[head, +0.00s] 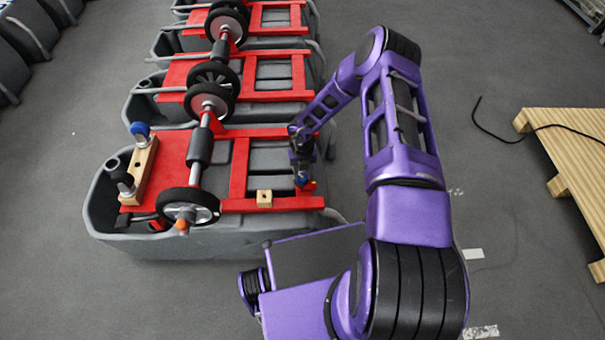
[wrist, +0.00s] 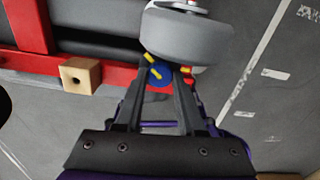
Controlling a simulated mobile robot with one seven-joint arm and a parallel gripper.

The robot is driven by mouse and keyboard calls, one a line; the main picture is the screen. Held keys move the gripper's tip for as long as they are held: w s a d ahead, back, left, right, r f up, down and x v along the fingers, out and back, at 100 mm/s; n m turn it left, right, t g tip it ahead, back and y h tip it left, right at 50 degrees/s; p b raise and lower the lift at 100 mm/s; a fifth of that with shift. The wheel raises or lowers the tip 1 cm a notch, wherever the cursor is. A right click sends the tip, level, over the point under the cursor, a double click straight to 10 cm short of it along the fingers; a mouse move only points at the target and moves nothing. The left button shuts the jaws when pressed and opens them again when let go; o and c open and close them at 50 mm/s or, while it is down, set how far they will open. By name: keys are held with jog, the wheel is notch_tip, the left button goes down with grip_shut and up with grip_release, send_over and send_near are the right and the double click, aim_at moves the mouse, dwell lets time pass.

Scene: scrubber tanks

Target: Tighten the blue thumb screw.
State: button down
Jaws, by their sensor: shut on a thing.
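In the head view my gripper (head: 302,179) points down at the right end of the red frame (head: 262,204) on the nearest grey tank.
A small wooden block with a hole (head: 264,198) sits left of my gripper on the red frame; it also shows in the wrist view (wrist: 80,75). A wooden bar (head: 139,172) with blue and black knobs stands at the left. A wheel (wrist: 186,35) is close beyond my fingers.

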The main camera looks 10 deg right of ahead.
jog(key=m, duration=0.4)
jog(key=shift+w+r+m, duration=0.15)
jog(key=shift+w+m, duration=0.05)
jog(key=shift+m, duration=0.1)
jog(key=m, duration=0.3)
jog(key=shift+m, duration=0.4)
jog(key=m+b, duration=0.1)
jog(key=m, duration=0.6)
jog(key=m+b, duration=0.1)
jog(key=m, duration=0.5)
jog(key=shift+m+b, duration=0.3)
jog(key=shift+b, duration=0.1)
jog(key=m+b, duration=0.1)
jog(key=m, duration=0.4)
jog(key=shift+m, duration=0.4)
jog(key=c, duration=0.8)
grip_release()
jog(key=shift+c, duration=0.2)
jog(key=shift+o, duration=0.3)
jog(key=shift+s, duration=0.1)
